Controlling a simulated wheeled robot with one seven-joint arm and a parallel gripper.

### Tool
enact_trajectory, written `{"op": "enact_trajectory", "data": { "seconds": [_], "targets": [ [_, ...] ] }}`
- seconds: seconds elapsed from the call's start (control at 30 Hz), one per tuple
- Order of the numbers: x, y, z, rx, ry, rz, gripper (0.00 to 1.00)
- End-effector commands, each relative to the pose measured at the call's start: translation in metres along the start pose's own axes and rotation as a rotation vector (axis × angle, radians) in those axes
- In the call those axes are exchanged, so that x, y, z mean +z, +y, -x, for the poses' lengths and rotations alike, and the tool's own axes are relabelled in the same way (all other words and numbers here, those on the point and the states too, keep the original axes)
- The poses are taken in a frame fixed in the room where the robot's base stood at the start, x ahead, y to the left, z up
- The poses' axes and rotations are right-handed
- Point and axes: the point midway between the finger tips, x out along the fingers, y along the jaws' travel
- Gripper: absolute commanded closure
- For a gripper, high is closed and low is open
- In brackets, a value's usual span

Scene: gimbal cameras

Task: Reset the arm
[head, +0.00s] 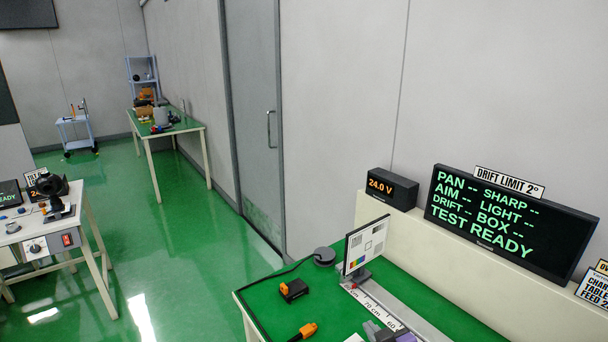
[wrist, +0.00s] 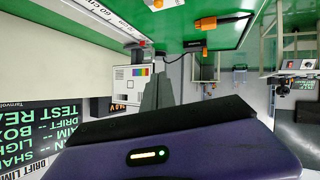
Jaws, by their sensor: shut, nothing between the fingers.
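My gripper (wrist: 157,88) shows in the wrist view as dark grey fingers closed together, with nothing between them, beyond its purple body. The wrist picture is upside down. In the head view a small grey and purple part of my gripper (head: 371,327) shows at the bottom edge, over the green bench (head: 267,301). The test chart (head: 367,245) stands on the bench beyond it; in the wrist view the chart (wrist: 132,78) is just left of the fingers. Most of my arm is out of view.
A screen (head: 508,222) reading "TEST READY" and a 24.0 V display (head: 392,188) stand on the cream ledge behind the bench. A black box with an orange connector (head: 294,290), an orange-ended cable (head: 304,331) and a ruler strip (head: 384,307) lie on the bench. Green floor is open leftward.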

Motion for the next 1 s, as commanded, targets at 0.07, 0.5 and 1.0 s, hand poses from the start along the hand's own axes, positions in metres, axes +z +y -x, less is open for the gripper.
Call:
{"op": "enact_trajectory", "data": {
  "seconds": [0.07,0.5,1.0],
  "targets": [
    [0.014,-0.011,0.023,0.035,0.063,-0.068,1.0],
    [0.065,-0.037,0.185,0.194,0.339,-0.324,1.0],
    [0.102,-0.056,0.378,0.25,0.41,-0.368,1.0]
  ]
}}
